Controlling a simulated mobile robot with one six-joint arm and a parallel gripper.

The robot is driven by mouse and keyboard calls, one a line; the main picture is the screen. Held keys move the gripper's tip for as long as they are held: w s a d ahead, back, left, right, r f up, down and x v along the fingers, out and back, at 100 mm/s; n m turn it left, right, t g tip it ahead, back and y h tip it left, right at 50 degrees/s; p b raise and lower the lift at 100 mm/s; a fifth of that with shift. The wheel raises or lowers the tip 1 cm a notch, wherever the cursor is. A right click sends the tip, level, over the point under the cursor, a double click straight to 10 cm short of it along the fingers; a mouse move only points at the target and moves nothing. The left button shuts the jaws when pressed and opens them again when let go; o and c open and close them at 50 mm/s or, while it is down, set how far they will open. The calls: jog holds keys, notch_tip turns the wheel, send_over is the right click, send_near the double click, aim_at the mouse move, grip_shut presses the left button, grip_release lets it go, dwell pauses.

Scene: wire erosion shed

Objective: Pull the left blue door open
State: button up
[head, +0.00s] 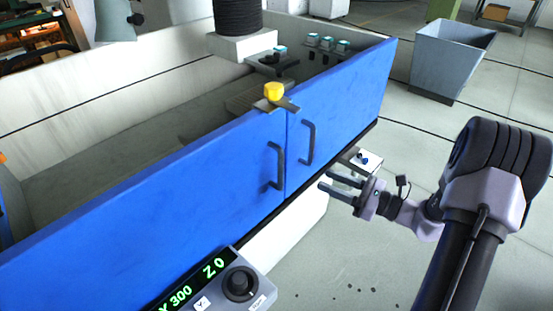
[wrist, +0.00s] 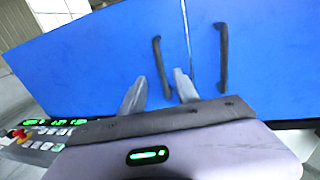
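The left blue door (head: 150,205) is shut, flush with the right blue door (head: 345,98) at a narrow seam. Its dark upright bar handle (head: 279,166) is near the seam; the right door's handle (head: 309,143) is just across it. My gripper (head: 323,179) is open and empty, in front of the doors and to the right of the left handle, apart from both handles. In the wrist view the fingertips (wrist: 160,76) point at the left door (wrist: 95,62), and the left handle (wrist: 158,60) shows between them, farther off. The right handle (wrist: 223,58) is to their right.
A yellow knob on a latch (head: 274,92) sits on top at the seam. A control panel with green readouts and a black dial (head: 241,283) juts out below the left door. A small white ledge (head: 362,160) is behind my gripper. A grey bin (head: 447,60) stands back right.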

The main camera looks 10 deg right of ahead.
jog(key=b+x, duration=0.2)
jog(key=x, duration=1.3)
jog(key=shift+a+b, duration=0.2)
jog(key=shift+b, duration=0.2)
grip_shut()
jog(key=shift+f, duration=0.1)
